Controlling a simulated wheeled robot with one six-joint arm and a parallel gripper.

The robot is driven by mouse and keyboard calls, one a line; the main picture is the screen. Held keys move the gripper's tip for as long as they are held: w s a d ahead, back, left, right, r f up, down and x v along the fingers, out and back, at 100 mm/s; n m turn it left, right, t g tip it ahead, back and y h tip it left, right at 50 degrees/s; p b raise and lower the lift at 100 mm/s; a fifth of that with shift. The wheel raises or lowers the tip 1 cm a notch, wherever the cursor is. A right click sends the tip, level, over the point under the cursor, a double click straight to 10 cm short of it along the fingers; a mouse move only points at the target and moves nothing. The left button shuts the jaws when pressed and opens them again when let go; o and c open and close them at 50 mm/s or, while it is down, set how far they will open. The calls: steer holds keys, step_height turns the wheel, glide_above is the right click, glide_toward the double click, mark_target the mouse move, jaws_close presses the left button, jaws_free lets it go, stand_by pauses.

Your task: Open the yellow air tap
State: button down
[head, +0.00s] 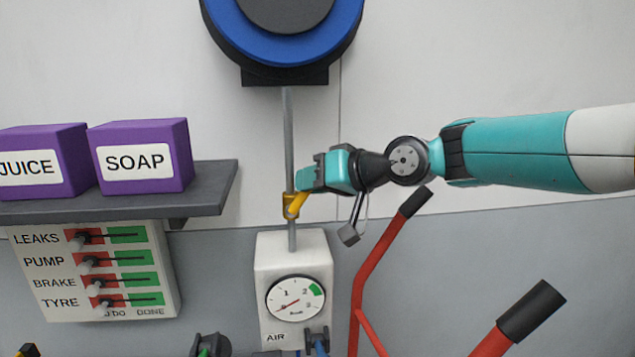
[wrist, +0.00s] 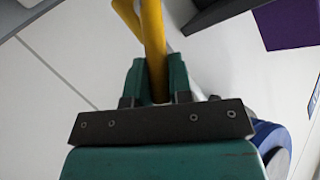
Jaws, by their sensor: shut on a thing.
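The air tap is a brass-coloured valve (head: 289,211) on the grey vertical pipe, with a yellow lever (head: 298,204) that slants up and right from it. My gripper (head: 302,186) reaches in from the right and is shut on the yellow lever. In the wrist view the yellow lever (wrist: 153,45) runs between the two teal fingers of my gripper (wrist: 156,82). Below the tap, a white box marked AIR (head: 264,255) carries a round gauge (head: 296,298), its needle pointing to the lower left. The fingers hide part of the lever.
A blue and black hose reel (head: 285,45) hangs above the pipe. A grey shelf (head: 215,190) with purple JUICE (head: 50,139) and SOAP (head: 175,135) boxes is at the left. A slider board (head: 50,285) hangs below it. Red handles with black grips (head: 533,310) stand at the lower right.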

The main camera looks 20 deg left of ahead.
steer(key=shift+a+r, duration=0.15)
steer(key=shift+r, duration=0.05)
steer(key=shift+h, duration=0.3)
steer(key=c, duration=1)
jaws_free()
steer(key=shift+c, duration=0.2)
steer(key=b+v, duration=0.6)
steer(key=v, duration=1.1)
steer(key=shift+s, duration=0.15)
